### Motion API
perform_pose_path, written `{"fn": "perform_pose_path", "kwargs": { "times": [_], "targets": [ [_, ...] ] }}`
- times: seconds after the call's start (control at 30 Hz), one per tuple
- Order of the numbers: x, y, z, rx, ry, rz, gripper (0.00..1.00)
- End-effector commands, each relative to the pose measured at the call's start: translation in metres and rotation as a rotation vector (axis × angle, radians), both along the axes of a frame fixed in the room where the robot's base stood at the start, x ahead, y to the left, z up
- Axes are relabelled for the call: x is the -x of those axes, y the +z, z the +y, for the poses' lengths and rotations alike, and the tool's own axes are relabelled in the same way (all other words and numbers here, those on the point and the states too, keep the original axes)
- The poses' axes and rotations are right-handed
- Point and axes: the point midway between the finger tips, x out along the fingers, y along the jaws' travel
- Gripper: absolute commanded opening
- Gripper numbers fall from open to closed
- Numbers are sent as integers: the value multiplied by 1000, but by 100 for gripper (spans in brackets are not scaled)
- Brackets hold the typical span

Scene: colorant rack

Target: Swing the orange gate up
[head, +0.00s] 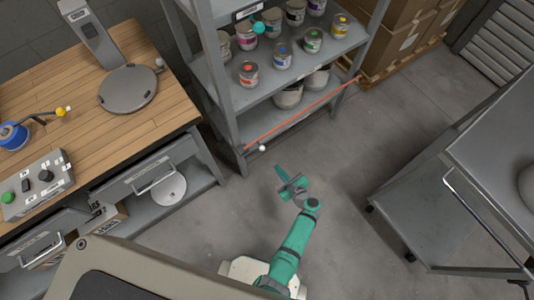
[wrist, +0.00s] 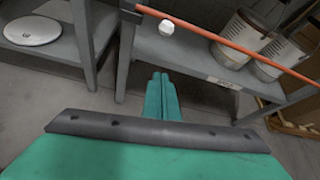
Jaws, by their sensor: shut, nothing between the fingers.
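The orange gate (head: 305,112) is a thin bar running slantwise across the front of the grey rack's lowest visible shelf, low down. A white knob (head: 262,148) sits near its left end. In the wrist view the bar (wrist: 228,43) crosses the upper right, with the white knob (wrist: 166,26) near its left end. My gripper (head: 281,173) is in front of the rack, apart from the bar and knob. In the wrist view its teal fingers (wrist: 160,80) are together and empty, pointing toward the shelf below the knob.
Paint cans (head: 283,56) stand on the rack (head: 225,97), and pails (head: 288,95) stand behind the bar. A wooden workbench (head: 150,112) is at left, a grey cart (head: 490,150) at right. Cardboard boxes (head: 395,35) are at the back. The floor before the rack is clear.

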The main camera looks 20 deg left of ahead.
Motion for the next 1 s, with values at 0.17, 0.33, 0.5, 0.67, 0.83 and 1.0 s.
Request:
{"fn": "perform_pose_path", "kwargs": {
  "times": [0.17,0.33,0.5,0.67,0.83,1.0],
  "targets": [
    [-7,4,4,-40,-7,10,0],
    [-6,4,3,-37,-7,9,0],
    [-8,2,7,-37,-5,8,0],
    [-19,-5,19,-38,-3,9,0],
    [-37,-17,39,-37,-4,9,0],
    [-51,-27,53,-37,-6,10,0]
  ]
}}
